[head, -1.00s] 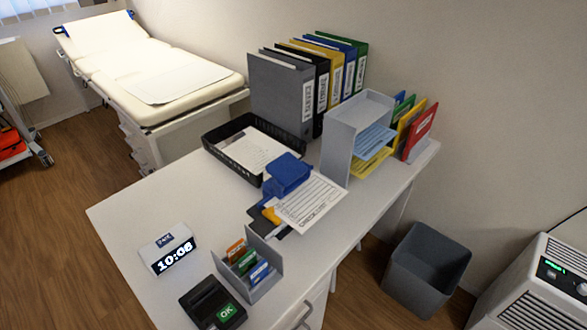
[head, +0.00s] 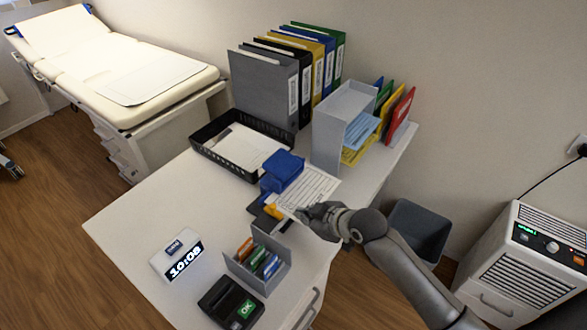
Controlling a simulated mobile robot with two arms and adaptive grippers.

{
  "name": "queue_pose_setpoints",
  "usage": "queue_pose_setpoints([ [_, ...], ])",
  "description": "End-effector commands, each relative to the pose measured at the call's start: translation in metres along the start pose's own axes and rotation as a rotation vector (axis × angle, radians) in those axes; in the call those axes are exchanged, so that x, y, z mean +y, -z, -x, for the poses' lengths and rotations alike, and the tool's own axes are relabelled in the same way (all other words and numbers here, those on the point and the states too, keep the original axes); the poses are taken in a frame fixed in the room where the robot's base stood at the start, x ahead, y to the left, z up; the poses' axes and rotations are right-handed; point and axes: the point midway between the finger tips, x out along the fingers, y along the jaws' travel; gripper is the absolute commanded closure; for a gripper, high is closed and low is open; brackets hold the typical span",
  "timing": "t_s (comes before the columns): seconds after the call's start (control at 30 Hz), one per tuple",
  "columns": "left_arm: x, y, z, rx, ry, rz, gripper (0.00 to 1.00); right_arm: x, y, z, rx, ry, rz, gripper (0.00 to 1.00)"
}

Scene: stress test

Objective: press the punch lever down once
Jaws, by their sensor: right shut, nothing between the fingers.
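The punch (head: 284,168) stands near the middle of the desk (head: 150,195), its blue lever on top. A printed sheet (head: 310,186) lies at its front right side; I cannot tell how far it reaches into the punch. My right gripper (head: 304,212) is shut and empty, in front of and to the right of the punch. In the picture it overlaps the sheet's lower edge, and I cannot tell whether it touches. A dark and orange item (head: 270,212) shows beside the sheet. My left gripper is not in view.
A black tray (head: 205,140) with paper, several binders (head: 290,75) and a grey sorter (head: 328,135) stand behind the punch. The desk's left part is clear.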

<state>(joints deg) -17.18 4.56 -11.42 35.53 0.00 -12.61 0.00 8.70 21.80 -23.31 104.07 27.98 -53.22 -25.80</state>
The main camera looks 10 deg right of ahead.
Motion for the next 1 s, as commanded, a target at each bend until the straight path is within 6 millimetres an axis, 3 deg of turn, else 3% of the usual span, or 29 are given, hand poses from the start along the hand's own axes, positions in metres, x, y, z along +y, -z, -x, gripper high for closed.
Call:
queue_pose_setpoints([
  [0.03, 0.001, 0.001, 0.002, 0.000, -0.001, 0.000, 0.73, 0.020, 0.017, -0.002, 0.033, -0.016, 0.045, 1.00],
  [0.2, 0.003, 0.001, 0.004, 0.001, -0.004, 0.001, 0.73, 0.076, 0.066, -0.003, 0.134, -0.065, 0.173, 1.00],
  [0.4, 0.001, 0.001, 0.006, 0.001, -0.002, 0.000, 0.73, 0.125, 0.103, 0.004, 0.205, -0.123, 0.262, 1.00],
  [0.6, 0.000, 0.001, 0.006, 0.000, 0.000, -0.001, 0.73, 0.143, 0.116, 0.009, 0.229, -0.148, 0.292, 1.00],
  [1.0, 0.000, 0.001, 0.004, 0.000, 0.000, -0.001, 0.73, 0.143, 0.115, 0.007, 0.231, -0.149, 0.292, 1.00],
])
